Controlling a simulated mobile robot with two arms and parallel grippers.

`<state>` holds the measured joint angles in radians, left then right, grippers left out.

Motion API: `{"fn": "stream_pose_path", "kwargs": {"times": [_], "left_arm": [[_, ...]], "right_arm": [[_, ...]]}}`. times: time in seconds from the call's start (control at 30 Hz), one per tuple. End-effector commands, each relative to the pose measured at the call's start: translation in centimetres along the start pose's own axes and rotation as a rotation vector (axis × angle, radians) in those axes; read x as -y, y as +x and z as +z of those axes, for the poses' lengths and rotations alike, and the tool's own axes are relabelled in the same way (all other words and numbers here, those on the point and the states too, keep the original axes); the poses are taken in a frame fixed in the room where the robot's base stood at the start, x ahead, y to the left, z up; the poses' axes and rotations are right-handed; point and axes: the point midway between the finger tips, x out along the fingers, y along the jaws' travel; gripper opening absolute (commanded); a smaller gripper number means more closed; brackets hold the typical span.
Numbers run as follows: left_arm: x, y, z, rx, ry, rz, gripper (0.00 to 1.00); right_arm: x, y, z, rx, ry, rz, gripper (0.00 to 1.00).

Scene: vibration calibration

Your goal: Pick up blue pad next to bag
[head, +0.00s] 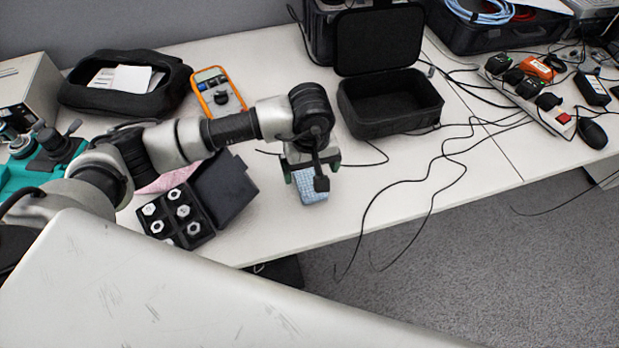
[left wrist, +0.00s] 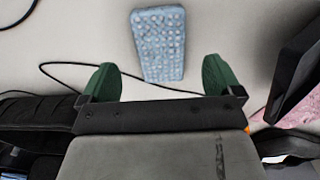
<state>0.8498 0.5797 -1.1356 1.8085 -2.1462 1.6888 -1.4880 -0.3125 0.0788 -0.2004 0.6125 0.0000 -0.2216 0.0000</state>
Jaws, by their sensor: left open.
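The blue pad (head: 312,188) is a light blue, dimpled rectangle lying on the white table near its front edge. In the left wrist view the pad (left wrist: 159,42) lies just beyond and between the two green fingertips. My left gripper (head: 311,171) is above the pad, pointing down, and hides part of it in the head view. In the left wrist view the left gripper (left wrist: 160,80) is open and empty, its fingers apart from the pad. An open black bag (head: 390,118) stands behind and right of the gripper. My right gripper is not in view.
An open black box with metal nuts (head: 178,214) sits left of the pad, its dark lid (head: 225,190) beside it. An orange multimeter (head: 217,92) and a black pouch (head: 122,84) lie behind. Loose black cables (head: 430,180) cross the table to the right and hang over its edge.

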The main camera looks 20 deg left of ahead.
Motion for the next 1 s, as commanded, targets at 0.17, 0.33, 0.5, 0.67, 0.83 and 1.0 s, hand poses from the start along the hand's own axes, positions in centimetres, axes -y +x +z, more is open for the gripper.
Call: {"fn": "stream_pose_path", "kwargs": {"times": [0.17,0.33,0.5,0.67,0.83,1.0], "left_arm": [[0.1,2.7,0.1,0.005,-0.002,-0.005,0.94],[0.0,4.4,0.1,0.003,0.000,-0.002,0.94],[0.0,4.6,0.0,0.001,0.000,-0.001,0.94],[0.0,4.6,0.0,0.001,0.000,-0.001,0.80],[0.0,4.6,0.0,0.001,-0.001,-0.001,0.54],[0.0,4.6,0.0,0.001,-0.001,-0.001,0.41]], "right_arm": [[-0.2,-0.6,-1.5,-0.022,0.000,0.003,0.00],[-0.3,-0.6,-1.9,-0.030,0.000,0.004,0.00],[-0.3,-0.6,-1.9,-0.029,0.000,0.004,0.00],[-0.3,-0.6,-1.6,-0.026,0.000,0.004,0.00],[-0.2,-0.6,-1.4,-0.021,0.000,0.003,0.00],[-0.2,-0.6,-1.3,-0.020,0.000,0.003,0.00]]}}
